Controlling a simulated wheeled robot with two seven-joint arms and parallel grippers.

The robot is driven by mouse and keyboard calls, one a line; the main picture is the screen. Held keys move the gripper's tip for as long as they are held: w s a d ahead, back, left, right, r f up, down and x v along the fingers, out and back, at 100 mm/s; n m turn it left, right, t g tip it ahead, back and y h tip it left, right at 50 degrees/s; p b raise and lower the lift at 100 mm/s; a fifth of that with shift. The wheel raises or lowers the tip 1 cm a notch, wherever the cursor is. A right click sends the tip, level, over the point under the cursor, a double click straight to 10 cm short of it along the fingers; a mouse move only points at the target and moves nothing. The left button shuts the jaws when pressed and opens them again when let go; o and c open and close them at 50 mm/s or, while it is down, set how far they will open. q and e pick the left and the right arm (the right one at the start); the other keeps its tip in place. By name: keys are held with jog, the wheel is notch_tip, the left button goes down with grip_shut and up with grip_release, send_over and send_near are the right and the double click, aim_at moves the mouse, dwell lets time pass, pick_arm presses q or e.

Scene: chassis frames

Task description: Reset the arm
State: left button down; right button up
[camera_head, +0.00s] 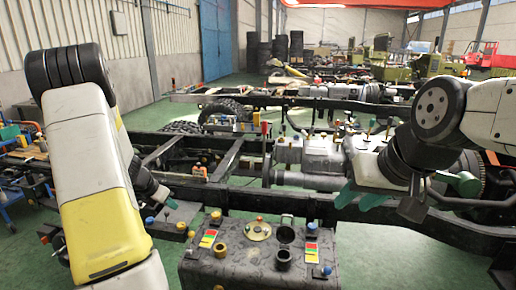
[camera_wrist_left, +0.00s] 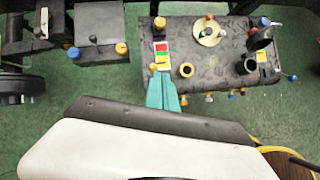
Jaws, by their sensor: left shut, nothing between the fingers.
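My left gripper (camera_wrist_left: 162,93) shows in the left wrist view with its teal fingers together and nothing between them. They appear in front of the left part of a dark box (camera_wrist_left: 205,85); I cannot tell the gap between them. My right gripper (camera_head: 412,190) is at the right in the head view, in front of the chassis frame. Its teal fingers are spread to either side of its dark body, and I see nothing held.
The dark box (camera_head: 258,262) with coloured caps and stickers stands at the front centre. Behind it runs a long dark chassis frame (camera_head: 270,202) with a grey engine-like block (camera_head: 370,160). Another chassis (camera_head: 290,101) lies farther back. Green floor (camera_head: 380,262) is open at the front right.

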pick_arm(q)
jog(key=s+d+r+m+h, duration=0.1)
jog(key=s+d+r+m, duration=0.3)
jog(key=d+r+m, duration=0.45)
jog(key=s+d+r+m, duration=0.5)
jog(key=d+r+m, duration=0.2)
jog(key=d+r, duration=0.25)
jog(key=s+d+r+m, duration=0.2)
jog(key=s+r+m, duration=0.1)
jog(key=s+m, duration=0.5)
jog(key=s+d+r+m+y, duration=0.1)
jog(key=s+d+r+m, duration=0.2)
jog(key=s+m, duration=0.5)
jog(key=shift+s+d+r+m, duration=0.25)
jog(key=shift+s+r+m, duration=0.1)
jog(key=shift+s, duration=0.55)
jog(key=c, duration=2.2)
grip_release()
